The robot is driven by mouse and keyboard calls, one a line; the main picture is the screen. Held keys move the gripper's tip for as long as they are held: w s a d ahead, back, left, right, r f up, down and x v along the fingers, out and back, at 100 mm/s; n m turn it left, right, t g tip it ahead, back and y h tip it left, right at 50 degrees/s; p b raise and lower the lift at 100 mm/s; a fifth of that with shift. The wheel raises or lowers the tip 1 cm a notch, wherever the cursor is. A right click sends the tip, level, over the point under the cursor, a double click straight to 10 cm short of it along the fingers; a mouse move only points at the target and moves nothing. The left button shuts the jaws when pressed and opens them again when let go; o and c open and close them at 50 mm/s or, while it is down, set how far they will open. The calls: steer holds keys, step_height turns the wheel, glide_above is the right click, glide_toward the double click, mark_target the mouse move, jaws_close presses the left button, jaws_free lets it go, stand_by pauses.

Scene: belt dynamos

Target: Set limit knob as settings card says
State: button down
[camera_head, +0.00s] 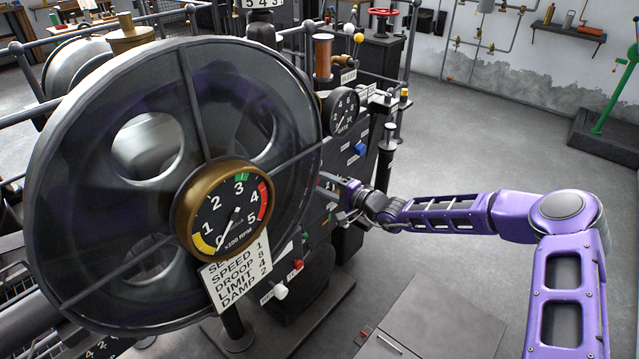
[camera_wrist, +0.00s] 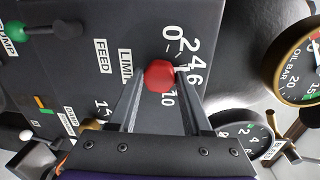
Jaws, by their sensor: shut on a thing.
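The limit knob (camera_wrist: 159,76) is red and sits on a dark panel in the wrist view, beside the label LIMIT (camera_wrist: 125,68), partly covered. A white number scale (camera_wrist: 192,55) runs around it from 0 to 10; the knob's pointer cannot be made out. My gripper (camera_wrist: 161,88) has its two fingers on either side of the knob, shut on it. In the head view the settings card (camera_head: 237,272) hangs below the large speed gauge and reads SPEED 1, DROOP 8, LIMIT 4, DAMP 2. There the limit knob cannot be made out at my gripper (camera_head: 335,188).
A large flywheel cover (camera_head: 90,170) stands close left of my gripper. In the wrist view, a green knob (camera_wrist: 15,31) is at the upper left and an oil gauge (camera_wrist: 301,68) at the right.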

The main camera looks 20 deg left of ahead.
steer(key=shift+n, duration=0.5)
steer(key=shift+c, duration=1.7)
jaws_free()
steer(key=v, duration=1.7)
steer(key=shift+p, duration=0.35)
steer(key=shift+s+d, duration=0.1)
steer(key=shift+d, duration=0.05)
